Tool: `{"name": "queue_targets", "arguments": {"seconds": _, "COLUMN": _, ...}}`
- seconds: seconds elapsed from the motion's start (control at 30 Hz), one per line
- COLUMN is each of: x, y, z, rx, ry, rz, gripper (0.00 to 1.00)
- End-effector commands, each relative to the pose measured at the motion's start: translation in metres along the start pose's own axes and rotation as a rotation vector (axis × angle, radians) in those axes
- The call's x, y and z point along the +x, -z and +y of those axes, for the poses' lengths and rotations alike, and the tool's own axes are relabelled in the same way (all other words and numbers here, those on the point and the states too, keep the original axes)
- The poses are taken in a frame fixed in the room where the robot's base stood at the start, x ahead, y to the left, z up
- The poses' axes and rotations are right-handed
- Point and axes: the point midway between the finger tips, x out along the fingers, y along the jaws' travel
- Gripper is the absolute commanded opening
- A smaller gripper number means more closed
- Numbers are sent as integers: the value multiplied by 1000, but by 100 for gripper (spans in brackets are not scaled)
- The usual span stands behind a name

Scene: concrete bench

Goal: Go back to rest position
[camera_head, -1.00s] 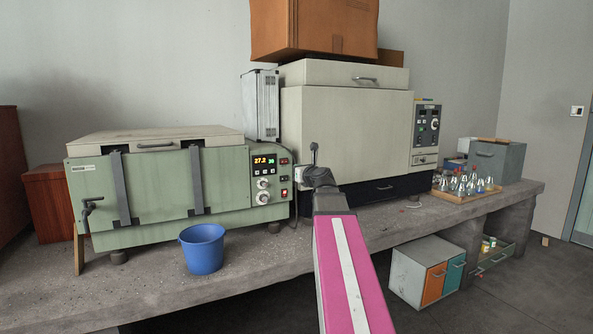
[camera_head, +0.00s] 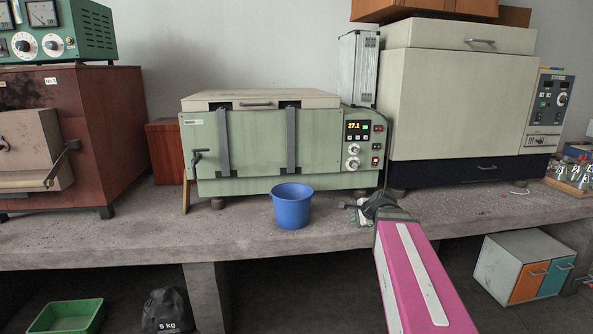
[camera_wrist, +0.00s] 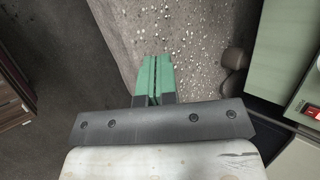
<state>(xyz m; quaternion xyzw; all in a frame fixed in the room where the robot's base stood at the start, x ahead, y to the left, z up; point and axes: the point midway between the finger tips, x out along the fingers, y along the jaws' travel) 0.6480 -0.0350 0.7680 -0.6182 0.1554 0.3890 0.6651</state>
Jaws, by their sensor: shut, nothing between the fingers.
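My gripper (camera_wrist: 155,80) shows in the wrist view with its two green fingers together and nothing between them. It hangs over the front part of the concrete bench (camera_wrist: 190,30). In the head view my pink arm reaches up from the lower right. Its dark end is at the bench edge, right of the blue bucket (camera_head: 291,206) and in front of the green oven (camera_head: 262,150).
A large cream oven (camera_head: 455,95) stands at the right and a red-brown furnace (camera_head: 85,110) at the left. Glassware (camera_head: 575,172) sits far right. Below the bench are a green tray (camera_head: 68,316), a 5 kg bag (camera_head: 166,312) and a small cabinet (camera_head: 500,265). The bench's left front is clear.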

Motion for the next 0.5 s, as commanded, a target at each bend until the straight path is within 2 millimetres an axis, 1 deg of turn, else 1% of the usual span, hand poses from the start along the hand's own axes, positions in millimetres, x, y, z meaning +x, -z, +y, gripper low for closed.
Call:
{"name": "queue_targets", "arguments": {"seconds": 0.03, "x": 10, "y": -8, "z": 26, "rx": -112, "ry": -73, "rz": -4, "gripper": 0}}
{"name": "queue_targets", "arguments": {"seconds": 0.07, "x": 15, "y": -11, "z": 40, "rx": -180, "ry": -114, "rz": -7, "gripper": 0}}
{"name": "queue_targets", "arguments": {"seconds": 0.1, "x": 21, "y": -16, "z": 58, "rx": -272, "ry": -170, "rz": -14, "gripper": 0}}
{"name": "queue_targets", "arguments": {"seconds": 0.17, "x": 28, "y": -22, "z": 86, "rx": -409, "ry": -252, "rz": -31, "gripper": 0}}
{"name": "queue_targets", "arguments": {"seconds": 0.2, "x": 32, "y": -25, "z": 105, "rx": -500, "ry": -309, "rz": -47, "gripper": 0}}
{"name": "queue_targets", "arguments": {"seconds": 0.27, "x": 37, "y": -30, "z": 132, "rx": -638, "ry": -393, "rz": -79, "gripper": 0}}
{"name": "queue_targets", "arguments": {"seconds": 0.3, "x": 38, "y": -33, "z": 150, "rx": -728, "ry": -449, "rz": -104, "gripper": 0}}
{"name": "queue_targets", "arguments": {"seconds": 0.37, "x": 40, "y": -37, "z": 176, "rx": -858, "ry": -529, "rz": -147, "gripper": 0}}
{"name": "queue_targets", "arguments": {"seconds": 0.4, "x": 40, "y": -39, "z": 192, "rx": -936, "ry": -579, "rz": -179, "gripper": 0}}
{"name": "queue_targets", "arguments": {"seconds": 0.5, "x": 39, "y": -42, "z": 223, "rx": -1102, "ry": -681, "rz": -252, "gripper": 0}}
